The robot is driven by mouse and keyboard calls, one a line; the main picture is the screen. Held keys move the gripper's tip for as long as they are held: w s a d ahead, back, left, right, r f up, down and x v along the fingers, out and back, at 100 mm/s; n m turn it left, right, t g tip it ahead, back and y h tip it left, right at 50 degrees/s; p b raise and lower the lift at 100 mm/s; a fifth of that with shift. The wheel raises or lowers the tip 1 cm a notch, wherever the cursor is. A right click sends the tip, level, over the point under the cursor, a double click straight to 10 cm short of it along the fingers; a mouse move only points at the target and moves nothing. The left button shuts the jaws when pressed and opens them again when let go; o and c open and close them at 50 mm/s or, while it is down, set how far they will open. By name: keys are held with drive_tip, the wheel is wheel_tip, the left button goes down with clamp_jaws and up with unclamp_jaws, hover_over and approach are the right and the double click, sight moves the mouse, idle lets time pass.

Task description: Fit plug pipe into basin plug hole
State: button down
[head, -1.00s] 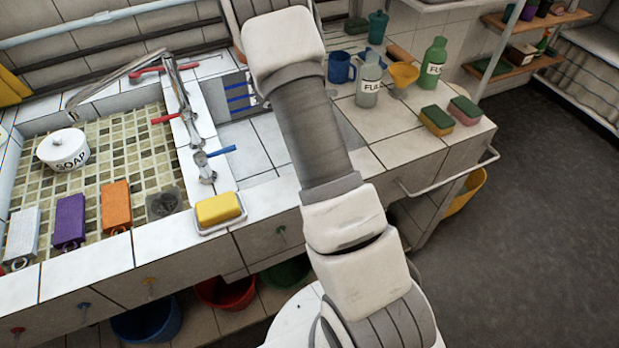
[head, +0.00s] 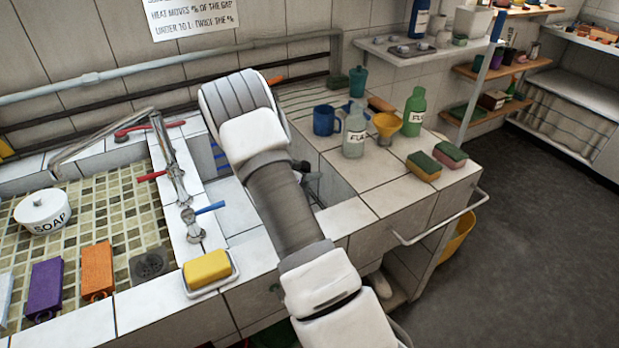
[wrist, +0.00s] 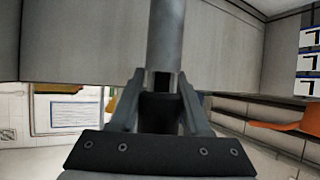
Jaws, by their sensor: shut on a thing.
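My gripper (wrist: 160,85) shows in the wrist view, shut on a grey cylindrical pipe (wrist: 166,35) that runs up out of the top of the picture. The pipe's far end is out of view. In the head view my arm hides most of the gripper; the pipe cannot be made out there. A second, white basin (head: 232,203) is partly hidden behind my arm.
A tap (head: 172,165) stands between the basins. A yellow sponge (head: 207,267) lies on a dish at the front edge. Bottles such as the green one (head: 414,112), and a blue mug (head: 325,120), stand on the right counter. A grey panel (wrist: 80,40) spans the wrist view's upper part.

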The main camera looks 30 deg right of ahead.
drive_tip(key=shift+f, duration=0.45)
drive_tip(key=shift+f, duration=0.15)
drive_tip(key=shift+c, duration=1.8)
unclamp_jaws()
drive_tip(key=p+v, duration=0.2)
drive_tip(key=v, duration=1)
drive_tip(key=shift+s, duration=0.1)
